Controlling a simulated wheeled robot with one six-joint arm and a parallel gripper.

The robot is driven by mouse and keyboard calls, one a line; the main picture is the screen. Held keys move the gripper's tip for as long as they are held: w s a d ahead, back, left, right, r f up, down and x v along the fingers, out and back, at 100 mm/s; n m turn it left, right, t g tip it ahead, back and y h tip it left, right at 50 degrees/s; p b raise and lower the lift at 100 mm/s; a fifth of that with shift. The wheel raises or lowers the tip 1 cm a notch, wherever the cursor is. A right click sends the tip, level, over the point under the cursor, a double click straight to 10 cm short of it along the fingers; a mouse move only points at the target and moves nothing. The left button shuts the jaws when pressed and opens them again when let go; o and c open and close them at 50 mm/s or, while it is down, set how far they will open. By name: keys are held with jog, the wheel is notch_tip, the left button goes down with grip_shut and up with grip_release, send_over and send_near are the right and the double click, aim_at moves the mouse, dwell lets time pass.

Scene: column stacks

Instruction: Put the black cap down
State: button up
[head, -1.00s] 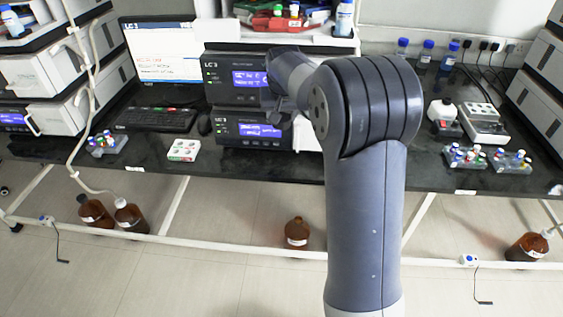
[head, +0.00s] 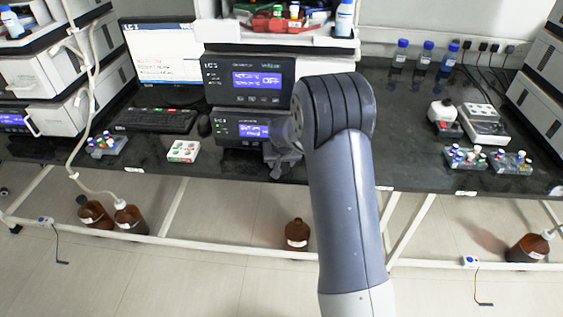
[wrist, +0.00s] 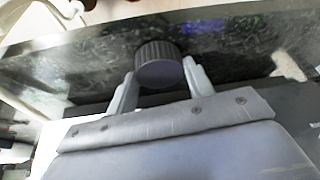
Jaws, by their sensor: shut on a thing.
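My gripper (wrist: 160,88) is shut on the black cap (wrist: 158,56), which has a ribbed side and sits between the two pale fingers in the wrist view. Behind the cap the wrist view shows the dark speckled bench top (wrist: 235,45); I cannot tell whether the cap touches it. In the head view my gripper (head: 281,163) is low at the front edge of the bench (head: 220,172), in front of the lower instrument module. The cap cannot be made out in the head view.
Two stacked instrument modules (head: 225,92) stand behind my gripper. A white tray with coloured caps (head: 183,151) lies to the left, near a keyboard (head: 155,120). Vial racks (head: 465,158) stand at the right. A brown bottle (head: 297,234) is below the bench.

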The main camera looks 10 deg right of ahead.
jog(key=shift+f, duration=0.1)
jog(key=shift+f, duration=0.15)
jog(key=o, duration=0.9)
jog(key=shift+o, duration=0.2)
jog(key=shift+r, duration=0.35)
jog(key=v, duration=1.1)
jog(key=shift+s+r, duration=0.2)
jog(key=shift+r, duration=0.15)
